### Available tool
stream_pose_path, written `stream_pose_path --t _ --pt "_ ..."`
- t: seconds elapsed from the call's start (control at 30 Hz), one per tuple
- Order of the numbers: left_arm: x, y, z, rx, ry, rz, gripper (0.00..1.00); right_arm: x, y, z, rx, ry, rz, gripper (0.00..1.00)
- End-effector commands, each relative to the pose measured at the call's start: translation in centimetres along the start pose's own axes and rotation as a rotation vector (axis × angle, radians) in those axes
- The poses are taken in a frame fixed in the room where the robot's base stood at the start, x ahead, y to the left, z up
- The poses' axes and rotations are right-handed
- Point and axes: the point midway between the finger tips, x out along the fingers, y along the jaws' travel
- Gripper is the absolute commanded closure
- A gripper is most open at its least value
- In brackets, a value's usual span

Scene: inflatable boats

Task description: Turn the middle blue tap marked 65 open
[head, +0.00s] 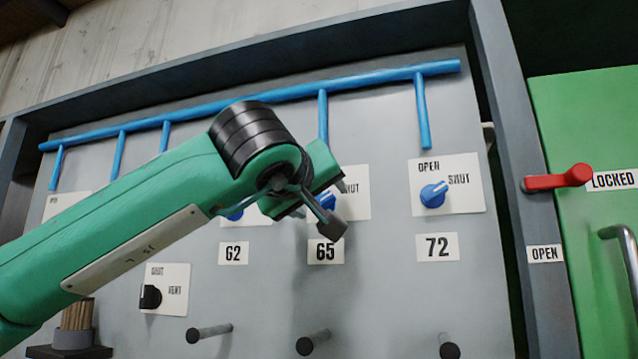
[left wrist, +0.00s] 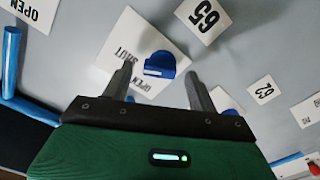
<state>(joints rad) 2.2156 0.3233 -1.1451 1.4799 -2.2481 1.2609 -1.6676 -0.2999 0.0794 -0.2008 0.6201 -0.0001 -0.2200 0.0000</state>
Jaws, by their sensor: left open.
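The middle blue tap (head: 327,200) sits on a white plate marked OPEN and SHUT, above the label 65 (head: 325,251). My green left arm hides part of the tap and plate in the head view. The left wrist view shows the round blue tap (left wrist: 160,64) with a pale mark on it, and the label 65 (left wrist: 203,16) beyond. My left gripper (head: 333,203) is open. In the left wrist view its two grey fingers (left wrist: 159,85) stand either side of the tap, with visible gaps. Whether the fingertips reach its depth is unclear. My right gripper is not in view.
Blue tap 72 (head: 433,194) is to the right and partly hidden blue tap 62 (head: 236,214) to the left. A black vent knob (head: 150,297) is lower left. Dark pegs (head: 312,342) stick out below. Blue pipes (head: 270,95) run above. A red lever (head: 560,179) is right.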

Motion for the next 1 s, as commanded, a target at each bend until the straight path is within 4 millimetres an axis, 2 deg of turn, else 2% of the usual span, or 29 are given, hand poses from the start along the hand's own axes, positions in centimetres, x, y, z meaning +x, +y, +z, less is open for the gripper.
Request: stream_pose_path --t 0.13,0.43,0.47,0.67,1.0 --pt "0.98 0.05 -0.05 0.001 0.000 0.000 0.41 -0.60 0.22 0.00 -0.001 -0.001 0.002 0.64" --pt "1.17 -0.01 0.06 0.000 0.000 0.001 0.41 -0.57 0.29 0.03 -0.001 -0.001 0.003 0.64" --pt "1.17 -0.01 0.06 0.000 0.000 0.001 0.45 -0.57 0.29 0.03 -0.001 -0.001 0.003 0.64" --pt "1.15 0.00 0.05 0.000 0.000 0.001 0.84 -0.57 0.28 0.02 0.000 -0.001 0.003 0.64" --pt "1.15 -0.08 0.15 -0.030 0.001 0.000 0.86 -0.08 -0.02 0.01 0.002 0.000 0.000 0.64"
